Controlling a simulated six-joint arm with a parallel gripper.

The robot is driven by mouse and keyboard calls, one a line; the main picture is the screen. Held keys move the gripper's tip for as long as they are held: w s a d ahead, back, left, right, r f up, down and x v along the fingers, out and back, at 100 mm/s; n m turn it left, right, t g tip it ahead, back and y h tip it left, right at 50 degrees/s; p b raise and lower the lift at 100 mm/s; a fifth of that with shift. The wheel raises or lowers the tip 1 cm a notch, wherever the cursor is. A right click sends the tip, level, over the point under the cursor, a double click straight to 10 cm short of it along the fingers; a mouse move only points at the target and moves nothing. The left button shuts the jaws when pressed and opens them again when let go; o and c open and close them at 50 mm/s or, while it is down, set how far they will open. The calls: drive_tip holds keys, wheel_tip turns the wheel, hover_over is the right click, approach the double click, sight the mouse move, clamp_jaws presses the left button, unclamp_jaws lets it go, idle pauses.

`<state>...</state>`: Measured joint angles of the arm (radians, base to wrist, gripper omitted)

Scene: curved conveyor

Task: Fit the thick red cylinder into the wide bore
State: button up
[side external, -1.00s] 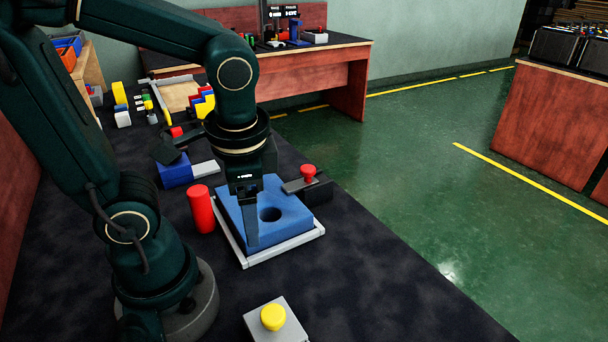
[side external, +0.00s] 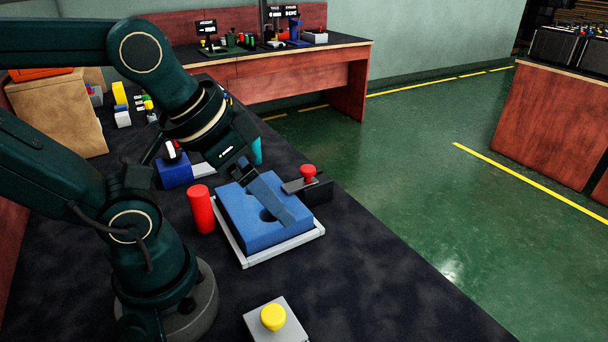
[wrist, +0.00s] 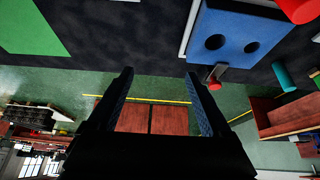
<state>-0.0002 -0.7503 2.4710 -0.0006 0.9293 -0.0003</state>
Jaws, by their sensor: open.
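The thick red cylinder (side external: 201,209) stands upright on the dark table, left of the blue block, in the side view. The blue block (side external: 238,211) lies in a pale frame (side external: 270,251). One bore (side external: 267,215) shows partly behind my finger; the wrist view shows the block (wrist: 238,22) with a larger bore (wrist: 215,42) and a smaller one. My gripper (side external: 275,203) is tilted, its finger crossing the block in the picture; its height above the block is unclear. In the wrist view its jaws (wrist: 160,74) are open with nothing between them.
A red-knobbed dark fixture (side external: 310,186) stands at the block's far right. A teal cylinder (side external: 257,151) is partly behind my gripper. A blue and grey part (side external: 176,172) lies behind the red cylinder. A yellow button box (side external: 273,319) is in front. The table's right front is clear.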

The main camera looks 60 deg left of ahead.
wheel_tip(320, 180, up, 5)
drive_tip(key=m+g+y, duration=1.2)
hover_over(206, 198)
drive_tip(key=f, duration=0.1)
wheel_tip(206, 198, down, 15)
drive_tip(key=shift+s+a+f, duration=0.1)
drive_tip(key=shift+x, duration=2.45)
drive_tip(key=shift+s, duration=0.1)
clamp_jaws()
